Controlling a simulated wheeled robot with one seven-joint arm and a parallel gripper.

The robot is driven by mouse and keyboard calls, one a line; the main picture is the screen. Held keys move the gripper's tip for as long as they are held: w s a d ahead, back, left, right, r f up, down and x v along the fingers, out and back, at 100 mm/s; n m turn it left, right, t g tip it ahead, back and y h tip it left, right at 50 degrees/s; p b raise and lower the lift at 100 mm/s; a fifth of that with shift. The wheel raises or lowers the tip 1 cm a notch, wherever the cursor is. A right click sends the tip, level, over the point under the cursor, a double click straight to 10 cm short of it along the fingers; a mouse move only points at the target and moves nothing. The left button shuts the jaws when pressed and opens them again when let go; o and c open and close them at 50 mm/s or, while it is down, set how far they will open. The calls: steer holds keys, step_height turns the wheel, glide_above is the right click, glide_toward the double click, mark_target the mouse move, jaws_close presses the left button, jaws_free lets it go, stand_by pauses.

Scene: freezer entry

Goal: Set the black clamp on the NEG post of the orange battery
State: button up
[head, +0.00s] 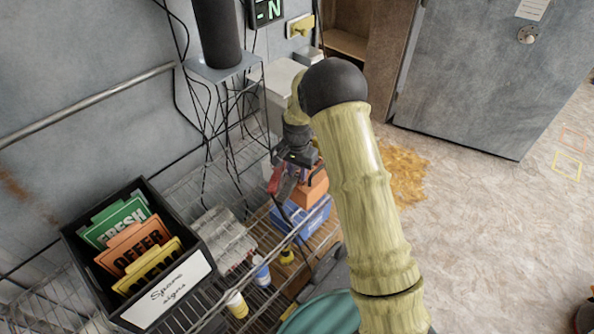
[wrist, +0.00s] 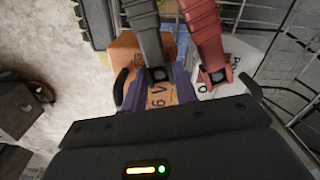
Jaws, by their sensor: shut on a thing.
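The orange battery (head: 314,188) sits on the wire shelf, partly hidden behind my gripper. In the wrist view its orange surface (wrist: 125,48) carries dark lettering, partly covered. The black clamp (wrist: 147,38) lies over the battery's lettered side, its ridged handle reaching the top edge. The red clamp (wrist: 206,38) is beside it on the right; it also shows in the head view (head: 275,179). My gripper (head: 290,180) is shut on the black clamp, above the battery. The grip itself is hard to see. I cannot tell whether the clamp touches a post.
A blue box (head: 300,218) is below the battery. A black bin of signs (head: 188,284) stands on the left of the shelf. Cables (head: 222,125) hang beside my gripper. A white lettered box (wrist: 238,62) is right of the battery. Open floor (head: 480,220) lies right.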

steer(key=o, duration=1.2)
steer(key=shift+c, duration=0.2)
step_height(320, 180, up, 18)
steer(key=b, duration=0.4)
steer(key=shift+f+b, duration=0.25)
steer(key=shift+b, duration=0.1)
steer(key=s+d+f+n+t, duration=0.1)
steer(key=s+d+f+n, duration=0.2)
steer(key=s, duration=0.9)
steer(key=s+d+f+n+t, duration=0.1)
steer(key=s+d+f+n, duration=0.2)
steer(key=s+d, duration=0.6)
steer(key=s, duration=0.3)
steer(key=shift+f+t, duration=0.15)
steer(key=shift+t, duration=0.15)
